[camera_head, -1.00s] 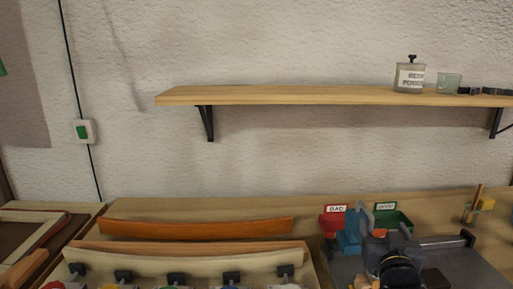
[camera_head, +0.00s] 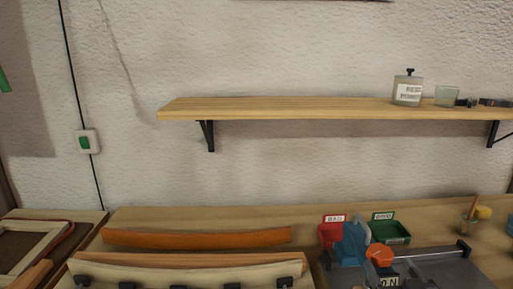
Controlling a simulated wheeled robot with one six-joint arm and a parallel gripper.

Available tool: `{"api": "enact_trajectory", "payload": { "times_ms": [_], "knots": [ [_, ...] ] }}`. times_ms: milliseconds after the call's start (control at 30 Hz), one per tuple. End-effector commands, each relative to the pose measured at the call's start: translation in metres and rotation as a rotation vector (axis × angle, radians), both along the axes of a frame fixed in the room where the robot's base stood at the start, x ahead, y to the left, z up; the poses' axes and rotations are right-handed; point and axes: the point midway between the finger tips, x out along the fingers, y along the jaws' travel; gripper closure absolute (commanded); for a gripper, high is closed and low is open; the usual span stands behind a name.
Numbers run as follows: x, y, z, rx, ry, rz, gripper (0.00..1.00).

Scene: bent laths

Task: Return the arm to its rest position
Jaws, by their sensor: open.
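My gripper and arm do not show in this view. An orange bent lath (camera_head: 196,239) lies along the back of the workbench at the left. In front of it, pale and brown laths (camera_head: 190,262) rest side by side, with several dark clamps (camera_head: 179,287) along the bottom edge of the picture.
A red bin (camera_head: 331,233) labelled BAD and a green bin (camera_head: 389,231) stand beside a blue device (camera_head: 351,243) with an orange knob (camera_head: 379,256). A wooden shelf (camera_head: 300,108) on the wall carries a jar (camera_head: 407,91) and a glass (camera_head: 447,96). A framed tray (camera_head: 30,246) lies left.

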Motion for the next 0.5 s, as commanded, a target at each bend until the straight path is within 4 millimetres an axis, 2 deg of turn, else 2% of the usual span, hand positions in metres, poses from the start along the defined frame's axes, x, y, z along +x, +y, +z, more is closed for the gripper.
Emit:
{"api": "enact_trajectory", "payload": {
  "times_ms": [200, 500],
  "knots": [
    [-0.022, 0.000, 0.001, -0.002, -0.001, -0.003, 0.28],
    [-0.031, 0.001, 0.000, -0.001, 0.000, -0.001, 0.28]
  ]
}}
